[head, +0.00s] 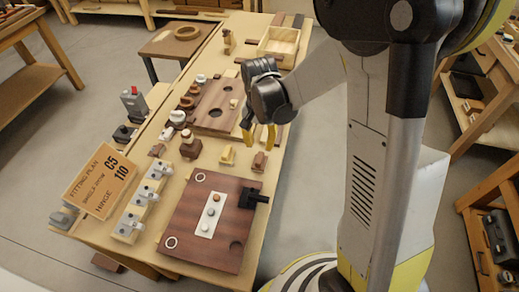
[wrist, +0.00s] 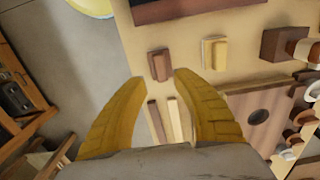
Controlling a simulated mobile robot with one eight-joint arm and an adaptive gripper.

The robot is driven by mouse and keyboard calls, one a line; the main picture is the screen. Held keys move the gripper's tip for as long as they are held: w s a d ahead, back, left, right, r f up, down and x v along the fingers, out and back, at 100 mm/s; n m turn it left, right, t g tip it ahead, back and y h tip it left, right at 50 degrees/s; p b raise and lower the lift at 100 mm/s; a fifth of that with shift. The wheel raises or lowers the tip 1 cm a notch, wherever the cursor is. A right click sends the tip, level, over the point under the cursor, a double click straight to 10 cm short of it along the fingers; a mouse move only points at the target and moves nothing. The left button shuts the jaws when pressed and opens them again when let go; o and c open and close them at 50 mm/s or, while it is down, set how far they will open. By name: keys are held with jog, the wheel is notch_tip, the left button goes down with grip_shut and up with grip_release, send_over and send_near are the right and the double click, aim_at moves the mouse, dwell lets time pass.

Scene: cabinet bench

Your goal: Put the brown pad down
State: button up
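The brown pad (head: 259,161) appears as a small dark brown block resting on the bench near its right edge. It also shows in the wrist view (wrist: 160,65), just beyond my fingertips and roughly centred between them. My gripper (head: 259,147) is above and behind the pad in the head view. In the wrist view my gripper (wrist: 160,76) has its two yellow fingers apart, with nothing held between them. A visible gap lies on each side of the pad. The exact height of the fingertips above the pad cannot be told.
A pale yellow block (head: 227,155) stands left of the pad. A dark brown board (head: 212,254) with a white plate lies in front. A holed wooden board (head: 213,122) and several knobs lie behind left. Two strips (wrist: 166,121) show beneath my fingers. The bench edge is close on the right.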

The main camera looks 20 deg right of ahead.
notch_tip(320, 180, up, 4)
notch_tip(320, 180, up, 10)
jog(key=n+t, duration=0.3)
send_over(260, 158)
jog(key=s, duration=0.6)
jog(key=s+r+n+t, duration=0.3)
jog(key=s+r+t, duration=0.1)
jog(key=s, duration=0.3)
jog(key=shift+s+n+p, duration=0.35)
jog(key=shift+n+p, duration=0.05)
jog(key=shift+r, duration=0.1)
